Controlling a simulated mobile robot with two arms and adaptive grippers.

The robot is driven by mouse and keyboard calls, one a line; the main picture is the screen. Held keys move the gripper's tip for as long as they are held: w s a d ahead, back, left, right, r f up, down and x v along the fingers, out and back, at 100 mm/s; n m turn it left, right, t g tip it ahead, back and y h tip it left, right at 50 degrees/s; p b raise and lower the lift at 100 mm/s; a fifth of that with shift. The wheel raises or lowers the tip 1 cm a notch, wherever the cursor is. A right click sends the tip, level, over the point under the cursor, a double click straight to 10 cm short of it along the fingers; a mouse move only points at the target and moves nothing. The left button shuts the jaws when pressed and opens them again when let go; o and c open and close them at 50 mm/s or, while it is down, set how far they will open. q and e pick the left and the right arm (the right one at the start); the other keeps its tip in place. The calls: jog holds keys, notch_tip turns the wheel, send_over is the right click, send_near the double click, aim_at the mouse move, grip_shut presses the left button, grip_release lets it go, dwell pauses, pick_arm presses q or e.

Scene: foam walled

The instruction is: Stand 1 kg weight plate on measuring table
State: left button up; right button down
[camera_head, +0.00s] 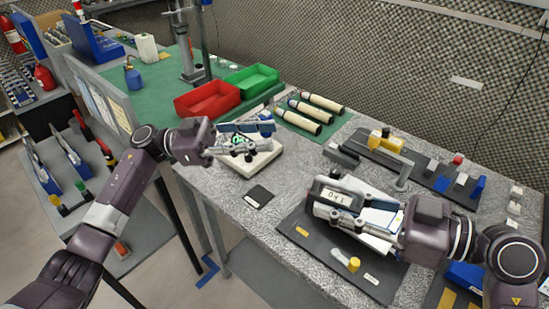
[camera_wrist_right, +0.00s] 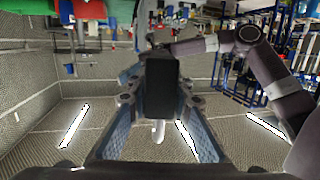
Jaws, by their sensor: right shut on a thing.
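My right gripper (camera_head: 332,202) is shut on a dark block with a light face marked "041" (camera_head: 336,197). The block shows as a black rectangle (camera_wrist_right: 161,85) between the fingers in the right wrist view, with a short white piece below it. It is over a dark mat on the grey speckled table (camera_head: 290,180). My left gripper (camera_head: 240,143) is at a white low device (camera_head: 262,160) at the table's left; whether it is open is unclear. No weight plate can be told for sure; a small dark square (camera_head: 258,195) lies flat on the table.
A dark mat (camera_head: 300,245) with small yellow and white pieces lies under my right gripper. A dark rack (camera_head: 425,170) of small parts lies at the back right.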

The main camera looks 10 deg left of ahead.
aim_at(355, 189)
jog(key=shift+r, duration=0.15)
pick_arm(q)
jog(key=s+d+g+y, duration=0.1)
jog(key=s+d+g, duration=0.1)
jog(key=s+d, duration=0.2)
jog(key=s+d+r+m+g+y, duration=0.1)
jog(key=s+d+g, duration=0.1)
jog(key=s+d, duration=0.2)
jog(key=s+d+m+g+y, duration=0.1)
jog(key=s+d+g, duration=0.1)
jog(key=s+d, duration=0.2)
jog(key=shift+s+d+r+y, duration=0.15)
jog(key=shift+d+y, duration=0.15)
jog(key=shift+d, duration=1.25)
grip_shut()
jog(key=shift+r, duration=0.15)
pick_arm(e)
jog(key=c, duration=1.9)
grip_release()
jog(key=shift+c, duration=0.2)
jog(key=shift+o, duration=1.4)
